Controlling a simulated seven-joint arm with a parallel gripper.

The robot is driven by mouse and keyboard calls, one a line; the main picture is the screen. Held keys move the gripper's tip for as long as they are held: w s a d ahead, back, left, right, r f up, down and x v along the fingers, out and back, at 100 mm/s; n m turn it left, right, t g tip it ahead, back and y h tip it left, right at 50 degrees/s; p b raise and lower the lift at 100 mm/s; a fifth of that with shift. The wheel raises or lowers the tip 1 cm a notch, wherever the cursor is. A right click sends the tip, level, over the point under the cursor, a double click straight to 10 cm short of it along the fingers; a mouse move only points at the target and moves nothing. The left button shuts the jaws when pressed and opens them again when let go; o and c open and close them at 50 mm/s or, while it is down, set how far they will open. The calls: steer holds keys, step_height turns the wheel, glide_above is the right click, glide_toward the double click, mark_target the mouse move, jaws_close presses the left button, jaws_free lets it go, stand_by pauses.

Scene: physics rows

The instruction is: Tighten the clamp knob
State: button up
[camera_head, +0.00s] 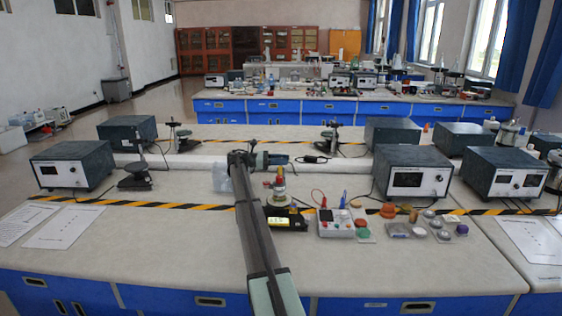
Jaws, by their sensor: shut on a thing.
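My arm reaches from the bottom edge up to the middle of the bench. My gripper (277,159) is at its far end, small and dark. It is shut on a small part that I take to be the clamp knob, which it mostly hides. A small upright fixture with red and yellow parts (280,185) stands just below the gripper in the picture, on a dark round base. I cannot tell whether the gripper touches this fixture, or how tight the knob is.
Several coloured knobs and small parts lie to the right. Dark instrument boxes (411,172) flank the work area. Bare bench (185,255) lies front left.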

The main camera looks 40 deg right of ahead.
steer(key=shift+m+g+y, duration=0.6)
steer(key=shift+g+y, duration=0.1)
steer(key=o, duration=0.7)
steer(key=shift+c, duration=0.2)
steer(key=v, duration=0.7)
steer(key=shift+w, duration=0.25)
steer(key=shift+o, duration=0.2)
